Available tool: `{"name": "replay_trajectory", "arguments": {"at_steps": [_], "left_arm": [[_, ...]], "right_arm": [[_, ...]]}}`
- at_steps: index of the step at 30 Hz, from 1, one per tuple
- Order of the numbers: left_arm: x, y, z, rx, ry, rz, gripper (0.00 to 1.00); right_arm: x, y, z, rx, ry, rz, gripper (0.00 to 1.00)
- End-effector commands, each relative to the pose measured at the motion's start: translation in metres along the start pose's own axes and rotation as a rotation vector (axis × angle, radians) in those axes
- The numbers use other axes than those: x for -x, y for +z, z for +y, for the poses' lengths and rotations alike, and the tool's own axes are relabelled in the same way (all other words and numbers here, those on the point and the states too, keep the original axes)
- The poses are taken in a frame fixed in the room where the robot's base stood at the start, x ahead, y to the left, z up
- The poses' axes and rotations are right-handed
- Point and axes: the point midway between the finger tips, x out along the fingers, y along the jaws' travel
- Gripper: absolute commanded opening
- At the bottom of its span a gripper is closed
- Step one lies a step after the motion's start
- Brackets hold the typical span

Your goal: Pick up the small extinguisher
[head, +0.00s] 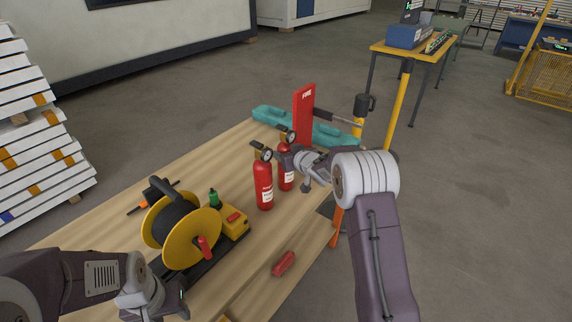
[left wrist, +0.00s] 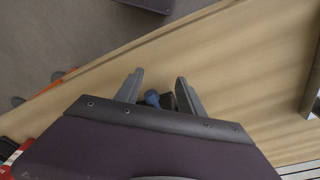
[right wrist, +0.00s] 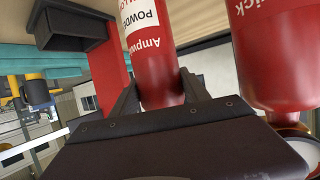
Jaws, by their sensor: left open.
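Two red fire extinguishers stand upright side by side on the wooden table. The front one (head: 264,185) shows fully in the head view. The rear one (head: 286,178) is partly hidden by my right gripper (head: 292,160), and I cannot tell for sure which is smaller. In the right wrist view one red extinguisher (right wrist: 157,65) with a white label lies between the open fingers of my right gripper (right wrist: 160,85). Contact is not clear. The other extinguisher (right wrist: 275,60) is close at the right. My left gripper (left wrist: 160,85) is open and empty above the table, low left in the head view.
A yellow cable reel (head: 190,235) stands left of the extinguishers. A red sign stand (head: 304,112) and a teal tray-like object (head: 270,115) are behind them.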

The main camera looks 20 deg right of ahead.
Motion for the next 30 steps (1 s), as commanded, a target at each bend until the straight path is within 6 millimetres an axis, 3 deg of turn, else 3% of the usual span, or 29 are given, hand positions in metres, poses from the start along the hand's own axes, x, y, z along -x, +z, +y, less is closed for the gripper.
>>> {"name": "replay_trajectory", "arguments": {"at_steps": [10, 21, 30], "left_arm": [[0.002, 0.000, 0.000, 0.000, 0.000, 0.000, 0.46], [0.037, -0.004, 0.001, 0.000, 0.000, 0.000, 0.46], [0.047, -0.005, 0.001, 0.000, 0.000, 0.000, 0.46]], "right_arm": [[0.002, -0.007, 0.000, 0.001, -0.001, 0.008, 0.00], [0.031, -0.077, 0.000, 0.002, -0.001, 0.010, 0.00], [0.039, -0.097, 0.000, 0.002, -0.001, 0.007, 0.00]]}}
